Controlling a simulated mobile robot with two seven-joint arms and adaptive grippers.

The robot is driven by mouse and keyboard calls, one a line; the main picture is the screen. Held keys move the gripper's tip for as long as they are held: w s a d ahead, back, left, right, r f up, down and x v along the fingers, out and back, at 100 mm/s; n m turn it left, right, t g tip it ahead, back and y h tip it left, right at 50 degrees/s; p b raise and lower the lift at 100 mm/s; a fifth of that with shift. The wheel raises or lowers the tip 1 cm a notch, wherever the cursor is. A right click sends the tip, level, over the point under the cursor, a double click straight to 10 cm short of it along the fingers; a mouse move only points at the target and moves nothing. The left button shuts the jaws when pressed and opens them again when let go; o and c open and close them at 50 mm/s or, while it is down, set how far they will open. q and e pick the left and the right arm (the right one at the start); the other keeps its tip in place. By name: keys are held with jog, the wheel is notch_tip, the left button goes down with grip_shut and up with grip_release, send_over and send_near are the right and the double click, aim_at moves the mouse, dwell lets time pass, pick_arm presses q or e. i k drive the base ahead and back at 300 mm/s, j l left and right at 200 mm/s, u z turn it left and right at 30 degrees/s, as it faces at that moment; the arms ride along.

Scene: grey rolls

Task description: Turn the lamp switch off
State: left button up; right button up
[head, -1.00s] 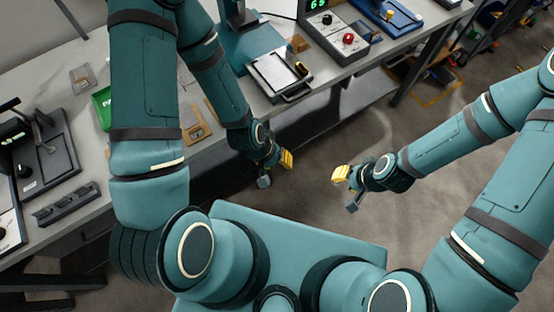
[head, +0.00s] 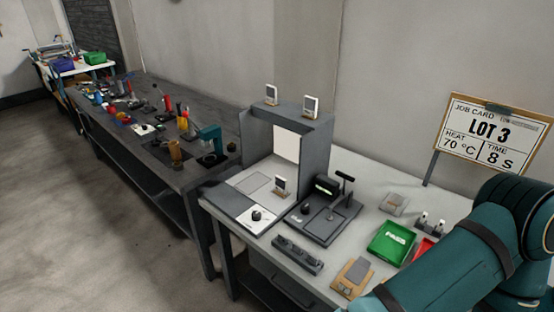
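A grey booth (head: 318,140) with a bright white back panel (head: 286,145) stands on the light workbench in the head view. On the front of its pale base is a small plate with a black knob (head: 257,215). This may be the lamp switch; its setting is too small to read. One of my teal arms (head: 480,250) fills the lower right. Neither gripper is in view.
Right of the booth is a dark device with a lever (head: 340,190). A green PASS tray (head: 391,242), a red tray (head: 424,248) and a job card reading LOT 3 (head: 490,132) are further right. A cluttered dark bench (head: 160,95) stands left. Floor (head: 80,210) is open at left.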

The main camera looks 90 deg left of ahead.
aim_at(255, 216)
jog(key=u, duration=2.75)
